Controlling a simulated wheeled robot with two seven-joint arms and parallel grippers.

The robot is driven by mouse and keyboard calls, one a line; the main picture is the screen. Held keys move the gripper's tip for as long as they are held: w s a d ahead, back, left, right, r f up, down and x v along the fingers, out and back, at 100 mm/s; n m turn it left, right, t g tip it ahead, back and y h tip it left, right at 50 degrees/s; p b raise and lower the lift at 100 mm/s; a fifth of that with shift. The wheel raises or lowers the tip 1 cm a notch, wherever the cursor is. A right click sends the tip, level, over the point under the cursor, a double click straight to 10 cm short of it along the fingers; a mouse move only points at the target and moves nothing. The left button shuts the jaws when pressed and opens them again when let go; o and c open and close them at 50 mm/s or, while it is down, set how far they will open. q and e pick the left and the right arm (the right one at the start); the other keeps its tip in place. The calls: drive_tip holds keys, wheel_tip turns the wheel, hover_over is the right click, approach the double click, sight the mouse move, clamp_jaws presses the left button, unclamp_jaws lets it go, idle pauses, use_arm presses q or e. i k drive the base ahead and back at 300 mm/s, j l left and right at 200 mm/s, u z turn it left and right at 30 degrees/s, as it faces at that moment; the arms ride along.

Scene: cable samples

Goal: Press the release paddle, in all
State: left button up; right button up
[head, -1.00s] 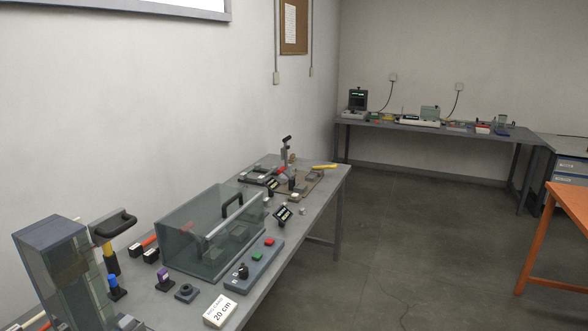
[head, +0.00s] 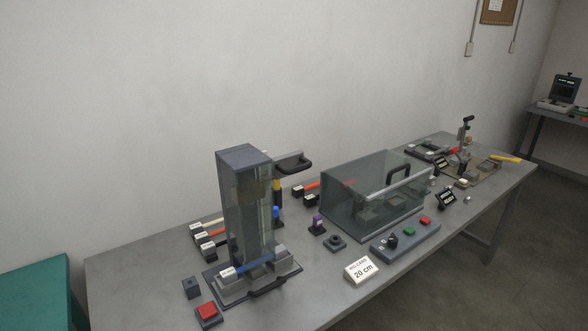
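A red square pad (head: 207,309) on a dark block sits at the table's front left edge; I cannot tell whether it is the release paddle. Behind it stands a tall rig (head: 245,158) with a grey top, clear walls and a grey stepped base. A blue bar with a white tag (head: 250,266) lies across that base. A black-handled arm (head: 293,163) sticks out from the rig's upper right. A small dark block (head: 192,288) stands left of the base. Neither of my grippers is in view.
A clear-covered box (head: 345,203) with a handle stands on the grey table (head: 130,270), right of the rig. In front are a panel (head: 405,242) with green and red buttons and a "20 cm" card (head: 361,270). Red and white tagged samples (head: 208,232) lie behind the rig.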

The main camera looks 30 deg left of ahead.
sight(207, 311)
drive_tip(key=u, duration=1.35)
